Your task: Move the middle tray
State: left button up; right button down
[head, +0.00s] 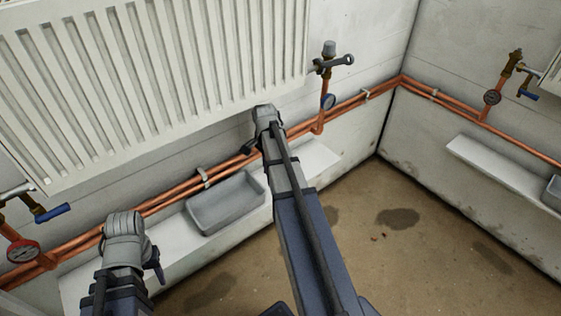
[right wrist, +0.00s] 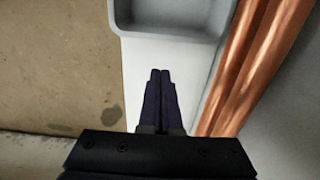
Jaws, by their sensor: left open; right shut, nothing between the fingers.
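A grey, shallow, empty-looking tray (head: 226,204) sits on a white shelf (head: 176,238) under the large radiator. Its near end also shows at the top of the right wrist view (right wrist: 170,36). I cannot tell from the frames whether this is the middle one. My right gripper (right wrist: 160,74) is shut and empty over the white shelf, just beyond the tray's right end and apart from it in the picture. In the head view it is mostly hidden by its arm. My left gripper (head: 155,264) is open at the lower left, left of the tray; its fingers show only partly.
Copper pipes (head: 350,106) run along the wall behind the shelf. Valves and gauges (head: 328,102) stand beside the large radiator (head: 160,70), which overhangs the shelf. Another shelf (head: 500,170) on the right wall holds part of another tray (head: 553,190).

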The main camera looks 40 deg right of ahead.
send_near(254, 194)
jog(key=shift+a+f, duration=0.45)
jog(key=shift+a, duration=0.15)
notch_tip(254, 194, down, 4)
jog(key=b, duration=0.3)
jog(key=shift+b, duration=0.4)
jog(key=shift+f+b, duration=0.7)
jog(key=shift+b, duration=0.05)
jog(key=shift+d+r, duration=0.2)
jog(key=shift+d, duration=0.3)
jog(key=d, duration=1.7)
jog(key=w+d, duration=0.1)
jog(key=d, duration=0.7)
jog(key=shift+d, duration=0.35)
jog(key=shift+r+p, duration=0.1)
jog(key=shift+p, duration=0.2)
